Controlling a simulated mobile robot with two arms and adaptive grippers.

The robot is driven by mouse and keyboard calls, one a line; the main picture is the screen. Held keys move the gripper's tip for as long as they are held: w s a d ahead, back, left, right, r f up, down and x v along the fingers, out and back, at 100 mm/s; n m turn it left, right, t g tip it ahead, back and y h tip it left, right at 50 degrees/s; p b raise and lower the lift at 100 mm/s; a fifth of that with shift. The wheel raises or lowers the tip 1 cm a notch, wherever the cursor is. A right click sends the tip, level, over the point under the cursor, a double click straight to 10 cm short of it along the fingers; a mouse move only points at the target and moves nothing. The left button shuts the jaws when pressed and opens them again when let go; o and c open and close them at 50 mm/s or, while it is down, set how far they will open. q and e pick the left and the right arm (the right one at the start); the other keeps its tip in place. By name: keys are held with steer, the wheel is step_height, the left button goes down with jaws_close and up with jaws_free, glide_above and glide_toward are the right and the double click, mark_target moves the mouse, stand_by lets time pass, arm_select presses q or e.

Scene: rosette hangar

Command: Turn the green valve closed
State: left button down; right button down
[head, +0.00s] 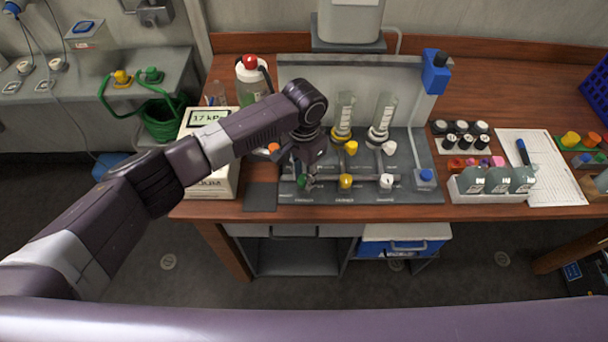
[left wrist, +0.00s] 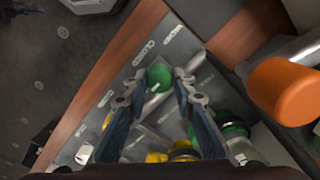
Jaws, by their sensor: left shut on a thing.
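The green valve (left wrist: 159,74) shows in the left wrist view as a round green knob on the grey panel (left wrist: 190,48). My left gripper (left wrist: 160,80) has its two fingertips on either side of the knob and is shut on it. In the head view my left gripper (head: 303,180) reaches down to the left end of the lower valve row, and the knob is mostly hidden there. The exact turn of the valve cannot be read. My right gripper is in neither view.
Yellow (head: 346,181) and white (head: 386,181) valves sit to the right in the same row. An orange knob (left wrist: 285,90) is close by on the gripper's right side. A pressure readout box (head: 208,118) and a red-capped bottle (head: 251,84) stand at left.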

arm_select(q)
steer(key=shift+m, duration=0.4)
steer(key=m+p, duration=0.1)
steer(key=m, duration=0.6)
steer(key=shift+m, duration=0.3)
steer(key=m, duration=0.9)
steer(key=shift+m, duration=0.4)
steer(key=c, duration=1.6)
jaws_free()
